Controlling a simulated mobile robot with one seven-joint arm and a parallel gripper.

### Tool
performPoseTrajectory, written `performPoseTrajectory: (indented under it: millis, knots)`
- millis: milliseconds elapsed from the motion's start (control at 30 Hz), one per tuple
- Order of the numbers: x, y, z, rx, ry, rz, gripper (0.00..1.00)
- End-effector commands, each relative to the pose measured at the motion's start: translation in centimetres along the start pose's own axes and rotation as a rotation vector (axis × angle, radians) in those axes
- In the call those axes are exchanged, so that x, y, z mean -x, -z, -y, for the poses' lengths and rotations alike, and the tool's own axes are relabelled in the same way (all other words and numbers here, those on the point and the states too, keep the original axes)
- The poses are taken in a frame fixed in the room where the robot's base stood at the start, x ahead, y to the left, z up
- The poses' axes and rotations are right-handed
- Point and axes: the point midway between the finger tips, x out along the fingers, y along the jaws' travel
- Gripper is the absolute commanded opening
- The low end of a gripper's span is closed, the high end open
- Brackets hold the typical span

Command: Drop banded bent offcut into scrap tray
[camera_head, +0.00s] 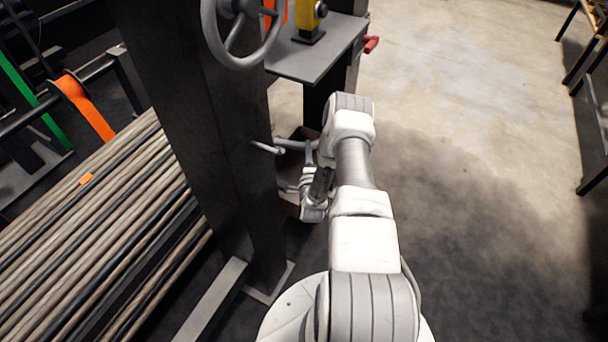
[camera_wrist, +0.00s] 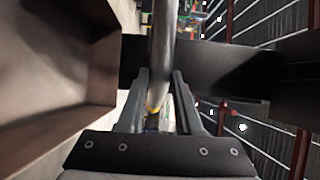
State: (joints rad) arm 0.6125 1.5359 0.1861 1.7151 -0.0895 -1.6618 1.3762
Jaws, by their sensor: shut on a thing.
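The offcut is a grey rod (camera_wrist: 163,45) with a yellow band near its lower end in the wrist view. My gripper (camera_wrist: 160,90) is shut on it, with one finger on each side. In the head view the bent grey piece (camera_head: 294,144) shows beside the dark column, and my gripper is partly hidden by my wrist. A brown, open, box-like tray (camera_wrist: 104,70) is at the left of the wrist view, beside the rod and apart from it. The part of its inside that shows looks bare.
A dark column (camera_head: 205,125) with a handwheel (camera_head: 238,30) stands left of my arm. A grey machine table (camera_head: 318,50) is beyond. A stack of long bars (camera_head: 95,235) lies at the left. The floor (camera_head: 480,150) on the right is clear.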

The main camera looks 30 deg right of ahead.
Motion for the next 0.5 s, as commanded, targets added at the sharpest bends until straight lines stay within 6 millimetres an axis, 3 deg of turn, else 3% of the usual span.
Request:
performPoseTrajectory:
  millis: [33, 233, 500]
  knots:
    - [0.0, 0.0, -1.1, 0.000, 0.001, 0.000, 0.00]
    - [-0.1, 0.0, -3.4, 0.000, 0.003, 0.000, 0.00]
    - [-0.1, 0.0, -4.0, 0.000, 0.003, 0.000, 0.00]
